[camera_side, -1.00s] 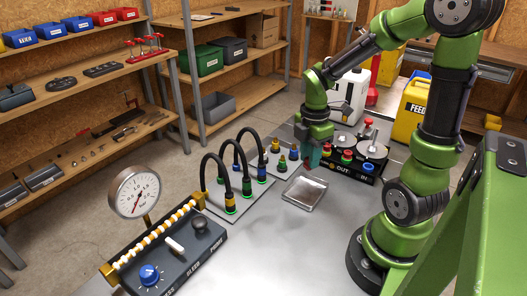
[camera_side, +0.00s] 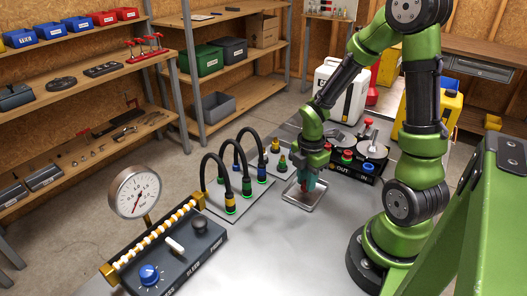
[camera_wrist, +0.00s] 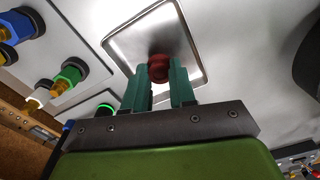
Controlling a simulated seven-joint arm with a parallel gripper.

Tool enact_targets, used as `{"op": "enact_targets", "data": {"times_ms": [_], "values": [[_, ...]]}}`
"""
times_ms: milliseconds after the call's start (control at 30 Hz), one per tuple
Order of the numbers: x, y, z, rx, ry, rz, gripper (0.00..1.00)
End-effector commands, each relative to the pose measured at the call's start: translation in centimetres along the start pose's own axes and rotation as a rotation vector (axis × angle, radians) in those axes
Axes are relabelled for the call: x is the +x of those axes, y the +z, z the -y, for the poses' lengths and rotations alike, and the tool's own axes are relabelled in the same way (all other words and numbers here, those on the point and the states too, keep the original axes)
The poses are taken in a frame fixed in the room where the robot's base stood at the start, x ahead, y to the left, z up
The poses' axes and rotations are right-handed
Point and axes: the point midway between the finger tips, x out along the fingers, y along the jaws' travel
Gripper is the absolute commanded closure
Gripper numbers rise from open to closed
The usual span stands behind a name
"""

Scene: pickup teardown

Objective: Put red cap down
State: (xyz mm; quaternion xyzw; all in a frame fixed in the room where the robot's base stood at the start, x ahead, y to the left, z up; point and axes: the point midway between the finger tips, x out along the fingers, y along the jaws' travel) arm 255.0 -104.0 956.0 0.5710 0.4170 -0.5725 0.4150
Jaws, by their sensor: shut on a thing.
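The red cap (camera_wrist: 158,66) is between the two green fingers of my gripper (camera_wrist: 159,84) in the wrist view. My gripper is shut on it, over a shallow square metal tray (camera_wrist: 187,30). In the side view my gripper (camera_side: 303,186) points down over the tray (camera_side: 317,206), with its fingertips low inside the tray's outline. A bit of red shows at the fingers there. I cannot tell whether the cap touches the tray floor.
Left of the tray stands a plate with looped black hoses (camera_side: 231,200). A black box (camera_side: 362,167) marked OUT and IN, with coloured caps, stands behind right. A gauge (camera_side: 135,192) and control panel (camera_side: 165,250) are front left. The front table (camera_side: 285,260) is clear.

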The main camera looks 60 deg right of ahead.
Motion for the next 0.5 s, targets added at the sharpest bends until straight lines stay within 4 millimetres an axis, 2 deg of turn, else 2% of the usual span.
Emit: {"op": "enact_targets", "data": {"times_ms": [133, 167, 300, 500], "values": [[0.31, 0.00, 0.01, 0.000, -0.001, 0.000, 1.00], [0.30, 0.01, -0.01, 0.000, 0.000, 0.000, 0.72], [0.26, 0.01, -0.01, 0.001, 0.000, 0.000, 0.50], [0.25, 0.02, -0.01, 0.001, 0.000, 0.000, 0.49]]}}
